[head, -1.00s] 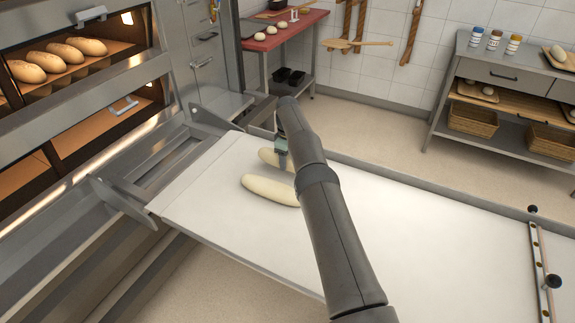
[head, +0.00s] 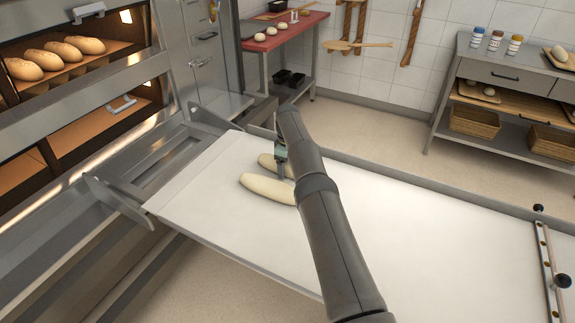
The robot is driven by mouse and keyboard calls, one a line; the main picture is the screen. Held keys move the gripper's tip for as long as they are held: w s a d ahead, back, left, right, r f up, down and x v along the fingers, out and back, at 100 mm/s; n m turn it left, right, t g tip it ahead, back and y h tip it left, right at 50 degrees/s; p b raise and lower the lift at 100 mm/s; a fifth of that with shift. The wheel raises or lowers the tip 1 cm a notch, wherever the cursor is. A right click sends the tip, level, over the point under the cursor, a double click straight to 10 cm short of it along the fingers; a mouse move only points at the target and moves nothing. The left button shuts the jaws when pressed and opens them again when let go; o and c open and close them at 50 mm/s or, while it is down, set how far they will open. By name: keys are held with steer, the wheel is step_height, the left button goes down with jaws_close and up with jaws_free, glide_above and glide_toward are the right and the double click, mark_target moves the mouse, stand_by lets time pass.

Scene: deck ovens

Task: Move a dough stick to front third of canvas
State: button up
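The white canvas (head: 215,215) lies on a long loader that reaches from the ovens towards the lower right. Two pale dough sticks lie side by side near its oven end. The nearer dough stick (head: 262,187) shows most of its length, with its right end by my arm. The farther dough stick (head: 266,160) is partly hidden behind my arm and gripper. My gripper (head: 281,168) points down at the dough sticks, right of the visible part of the farther one. Its fingertips are mostly hidden, so I cannot tell whether it is open or touches the dough.
Deck ovens with baked loaves (head: 62,50) stand at the left, beside the canvas end. Metal brackets (head: 118,196) flank that end. A red-topped table (head: 290,28) and a steel shelf table (head: 500,75) stand behind. The right part of the canvas looks bare.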

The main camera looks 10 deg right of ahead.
step_height(320, 180, up, 8)
steer(key=p, duration=0.6)
steer(key=shift+f, duration=0.25)
steer(key=s+d+r+m+p, duration=0.1)
steer(key=s+r+m+p, duration=0.15)
steer(key=r, duration=0.75)
steer(key=s+r+m+p, duration=0.1)
steer(key=s+r+p, duration=0.25)
steer(key=r, duration=0.65)
steer(key=s+r+m, duration=0.2)
steer(key=s+r, duration=0.6)
steer(key=s, duration=0.3)
steer(key=s+f+m, duration=0.3)
steer(key=s+m, duration=0.2)
steer(key=s, duration=3)
steer(key=shift+s+d+f+t, duration=0.2)
steer(key=shift+s+d+t, duration=0.1)
